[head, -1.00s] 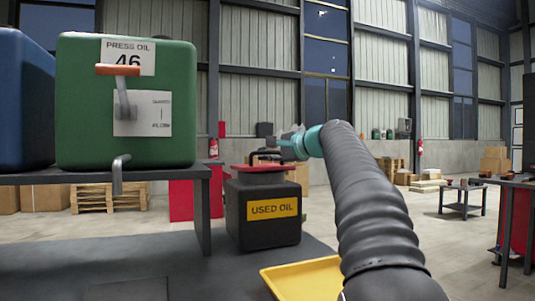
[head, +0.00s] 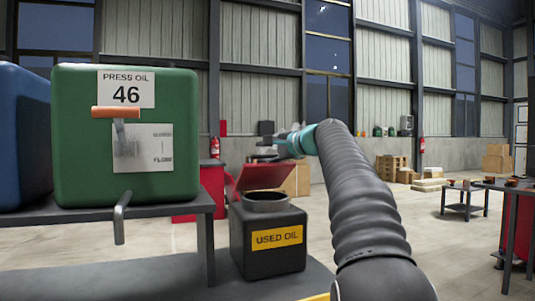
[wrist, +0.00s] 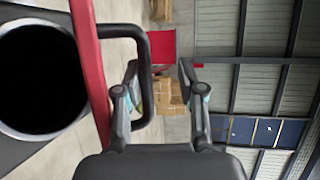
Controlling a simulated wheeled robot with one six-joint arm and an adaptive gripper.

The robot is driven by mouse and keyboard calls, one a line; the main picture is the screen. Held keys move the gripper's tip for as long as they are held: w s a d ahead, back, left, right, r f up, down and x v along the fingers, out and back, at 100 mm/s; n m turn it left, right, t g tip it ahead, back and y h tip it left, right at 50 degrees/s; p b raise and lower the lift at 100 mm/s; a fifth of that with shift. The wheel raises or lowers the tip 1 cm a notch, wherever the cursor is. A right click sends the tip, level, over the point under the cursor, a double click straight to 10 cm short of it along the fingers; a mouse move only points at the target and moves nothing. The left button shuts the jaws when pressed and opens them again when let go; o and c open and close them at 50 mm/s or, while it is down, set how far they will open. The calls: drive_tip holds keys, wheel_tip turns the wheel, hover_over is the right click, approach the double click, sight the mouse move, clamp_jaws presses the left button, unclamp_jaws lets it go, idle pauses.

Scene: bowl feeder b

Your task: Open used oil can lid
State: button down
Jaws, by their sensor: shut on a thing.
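The black used oil can (head: 268,240) stands on the dark surface with a yellow label on its front. Its round mouth (head: 265,200) is uncovered; in the wrist view it is a dark opening with a grey rim (wrist: 70,125). The red lid (head: 258,178) is tilted up behind the mouth. In the wrist view the lid (wrist: 90,70) shows edge-on, with its black loop handle (wrist: 125,31) sticking out. My gripper (wrist: 158,72) is shut on this handle, one bar of which lies between the fingers. In the head view my gripper (head: 268,147) is above the lid, its fingertips small and unclear.
A green press oil tank (head: 70,150) with an orange-handled lever stands on a dark bench (head: 160,208) at the left, beside a blue tank (head: 22,130). A yellow tray edge (head: 318,297) shows at the bottom.

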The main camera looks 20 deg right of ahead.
drive_tip(key=shift+w+m+g, duration=0.3)
drive_tip(key=shift+w+g, duration=0.3)
drive_tip(key=shift+w, duration=0.55)
drive_tip(key=shift+a+f, duration=0.1)
idle(0.6)
drive_tip(key=c, duration=1.5)
unclamp_jaws()
drive_tip(key=shift+w+f, duration=0.1)
drive_tip(key=shift+w, duration=0.05)
drive_tip(key=shift+w+a+f, duration=0.1)
drive_tip(key=shift+w, duration=0.1)
drive_tip(key=shift+s, duration=0.1)
drive_tip(key=shift+r+v, duration=0.15)
drive_tip(key=shift+v, duration=2.9)
drive_tip(key=shift+r+v, duration=0.15)
drive_tip(key=shift+v, duration=2.9)
